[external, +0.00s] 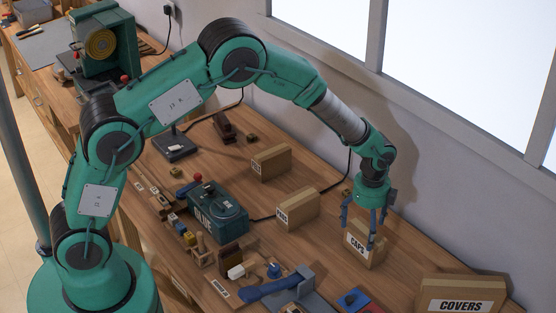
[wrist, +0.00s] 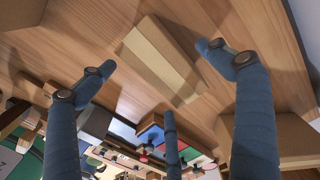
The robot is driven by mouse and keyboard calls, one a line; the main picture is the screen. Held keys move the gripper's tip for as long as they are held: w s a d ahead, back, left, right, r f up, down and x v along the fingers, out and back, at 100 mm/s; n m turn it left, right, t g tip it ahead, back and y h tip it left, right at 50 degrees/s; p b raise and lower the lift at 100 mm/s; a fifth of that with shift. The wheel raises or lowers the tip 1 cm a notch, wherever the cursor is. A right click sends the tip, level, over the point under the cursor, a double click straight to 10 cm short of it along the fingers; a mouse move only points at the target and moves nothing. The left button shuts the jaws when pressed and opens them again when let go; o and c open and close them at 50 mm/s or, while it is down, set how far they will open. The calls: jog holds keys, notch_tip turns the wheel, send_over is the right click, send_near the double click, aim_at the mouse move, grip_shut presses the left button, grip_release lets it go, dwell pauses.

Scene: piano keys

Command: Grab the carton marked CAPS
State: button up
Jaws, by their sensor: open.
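The carton marked CAPS (external: 357,247) stands upright on the wooden workbench near the wall, its label facing the camera. My gripper (external: 364,225) is open and points down over this carton, with one blue finger overlapping its front in the external view. In the wrist view a tan carton (wrist: 163,60), apparently the same one, lies between and beyond the open fingers of my gripper (wrist: 158,62). Its label does not show there. I see a gap on both sides, and no clear contact.
A larger carton marked COVERS (external: 460,296) stands at the front right. Two smaller cartons (external: 297,210) (external: 270,162) stand to the left along the bench. A green GLUE machine (external: 218,212) and small tools crowd the bench's front side. The wall and window are behind.

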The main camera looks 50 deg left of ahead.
aim_at(363, 242)
jog(key=shift+f, duration=0.4)
jog(key=shift+s+f+b, duration=0.1)
jog(key=shift+f+b, duration=0.3)
jog(key=shift+f, duration=2.2)
jog(key=shift+c, duration=0.2)
jog(key=c, duration=1.4)
jog(key=shift+r, duration=0.15)
notch_tip(363, 242, up, 10)
jog(key=shift+f+p, duration=0.1)
jog(key=shift+p, duration=0.45)
